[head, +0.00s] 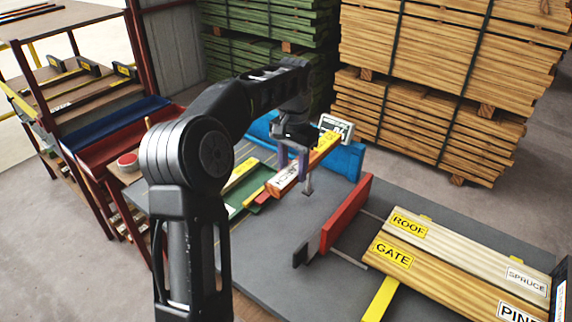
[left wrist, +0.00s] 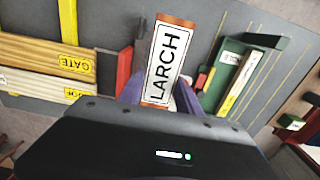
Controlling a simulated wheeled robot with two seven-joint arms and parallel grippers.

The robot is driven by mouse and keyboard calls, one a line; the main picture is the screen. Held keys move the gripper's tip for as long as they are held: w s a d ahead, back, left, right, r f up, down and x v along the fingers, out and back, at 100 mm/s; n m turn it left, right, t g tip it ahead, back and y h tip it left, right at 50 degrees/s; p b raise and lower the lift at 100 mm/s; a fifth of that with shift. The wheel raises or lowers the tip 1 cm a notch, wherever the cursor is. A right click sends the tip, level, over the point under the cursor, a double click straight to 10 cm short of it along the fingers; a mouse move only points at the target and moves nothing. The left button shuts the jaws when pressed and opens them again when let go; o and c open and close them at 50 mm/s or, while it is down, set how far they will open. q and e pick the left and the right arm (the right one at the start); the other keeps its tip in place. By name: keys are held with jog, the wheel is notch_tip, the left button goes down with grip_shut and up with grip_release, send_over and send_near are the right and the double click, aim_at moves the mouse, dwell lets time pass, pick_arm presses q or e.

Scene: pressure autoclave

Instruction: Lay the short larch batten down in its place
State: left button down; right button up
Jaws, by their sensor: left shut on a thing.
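The short larch batten (head: 312,163) is orange-brown with a white label and a yellow label. My left gripper (head: 292,160) is shut on it and holds it above the grey bench (head: 272,248), slanting up to the right in the head view. In the left wrist view the batten (left wrist: 167,60) stands out between the fingers of my left gripper (left wrist: 160,97), with its LARCH label facing the camera. A green tray (head: 238,203) with a yellow-labelled piece lies on the bench to the left of the batten. My right gripper is not in view.
A red block (head: 347,208) stands on the bench right of the batten, and a blue piece (head: 342,160) is behind. Pale boards labelled ROOF (head: 440,232) and GATE (head: 425,268) lie at the right. A shelf rack (head: 70,95) is left; timber stacks (head: 440,50) are behind.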

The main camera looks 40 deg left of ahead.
pick_arm(q)
jog(key=d+f+b, duration=0.1)
jog(key=d+f, duration=0.5)
jog(key=d, duration=0.5)
jog(key=d+f+b, duration=0.2)
jog(key=d+f, duration=0.5)
jog(key=d, duration=0.3)
jog(key=shift+d+b, duration=0.3)
jog(key=shift+d, duration=0.1)
